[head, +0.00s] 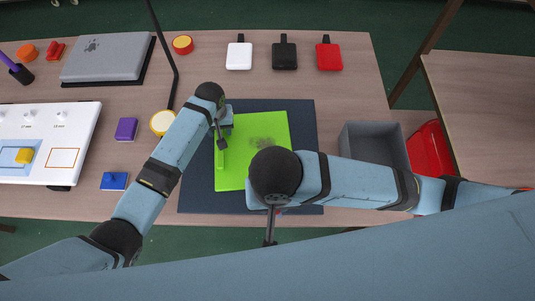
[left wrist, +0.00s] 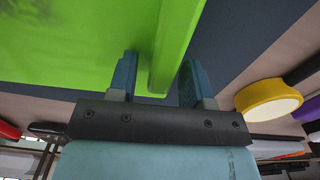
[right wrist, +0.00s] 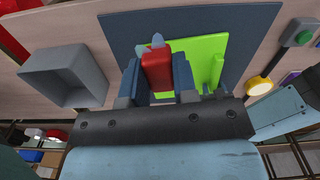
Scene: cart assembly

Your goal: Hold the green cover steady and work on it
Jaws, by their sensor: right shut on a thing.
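The green cover (head: 277,127) lies on a dark mat (head: 303,118), with a dark smudge (head: 262,143) on its upper part. A raised green bar (left wrist: 174,45) runs along its left edge. My left gripper (left wrist: 160,82) has its fingers on either side of the bar's end; they stand apart, with a visible gap on one side. My right gripper (right wrist: 158,85) is shut on a red block-like tool (right wrist: 157,68) with a grey tip, over the mat near the cover. In the head view both gripper fingers are mostly hidden by my arms.
A grey bin (head: 373,144) stands right of the mat, with a red container (head: 428,150) beyond it. A yellow-topped round thing (head: 162,122), a purple block (head: 126,129) and a blue block (head: 114,181) lie to the left. White, black and red tags (head: 329,56) lie at the back.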

